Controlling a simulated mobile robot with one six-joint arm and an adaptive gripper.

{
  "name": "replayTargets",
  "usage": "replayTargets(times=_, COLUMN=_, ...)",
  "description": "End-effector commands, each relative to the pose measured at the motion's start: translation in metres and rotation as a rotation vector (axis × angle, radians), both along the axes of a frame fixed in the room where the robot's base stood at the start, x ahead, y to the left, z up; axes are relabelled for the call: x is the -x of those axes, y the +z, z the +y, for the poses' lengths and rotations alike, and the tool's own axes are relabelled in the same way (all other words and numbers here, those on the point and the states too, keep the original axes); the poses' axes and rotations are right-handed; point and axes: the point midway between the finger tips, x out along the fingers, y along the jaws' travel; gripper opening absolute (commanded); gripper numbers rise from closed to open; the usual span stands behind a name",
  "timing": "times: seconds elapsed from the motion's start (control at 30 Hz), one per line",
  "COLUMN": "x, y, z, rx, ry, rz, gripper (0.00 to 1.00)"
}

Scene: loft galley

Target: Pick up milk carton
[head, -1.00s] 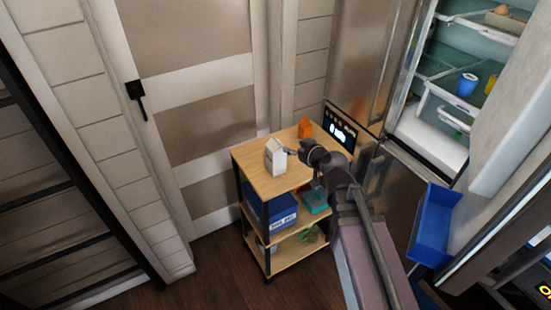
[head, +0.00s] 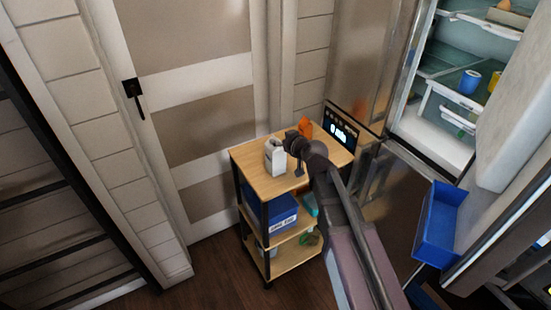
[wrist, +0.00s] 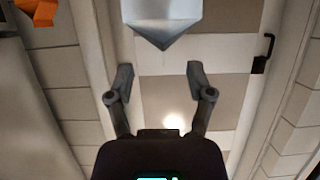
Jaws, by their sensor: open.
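The milk carton (head: 274,158) is white with a gabled top and stands upright on the cart's wooden top. It also shows in the wrist view (wrist: 165,18) at the top edge, cut off by the frame, with its pointed end facing down in the picture. My gripper (wrist: 158,74) is open, and its two fingers are spread with nothing between them. The carton lies above the fingertips in that picture, roughly in line with the gap. In the head view my gripper (head: 289,141) is right beside the carton, partly hiding it; I cannot tell whether they touch.
An orange item (head: 305,127) stands behind my gripper on the cart top (head: 258,182); an orange shape (wrist: 38,12) shows in the wrist view. A blue bin (head: 281,212) sits on the shelf below. A door is behind the cart, and an open fridge (head: 452,142) is at right.

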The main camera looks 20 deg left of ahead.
Motion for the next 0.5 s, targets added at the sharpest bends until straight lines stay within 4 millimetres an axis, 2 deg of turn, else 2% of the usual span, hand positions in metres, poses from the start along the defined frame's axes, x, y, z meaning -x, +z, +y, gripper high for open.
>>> replayTargets(times=0.27, x=-0.002, y=-0.003, z=0.003, rx=0.001, ry=0.000, rz=-0.001, gripper=0.68)
replayTargets(times=0.5, x=-0.015, y=-0.016, z=0.022, rx=-0.001, ry=0.000, rz=-0.001, gripper=0.68)
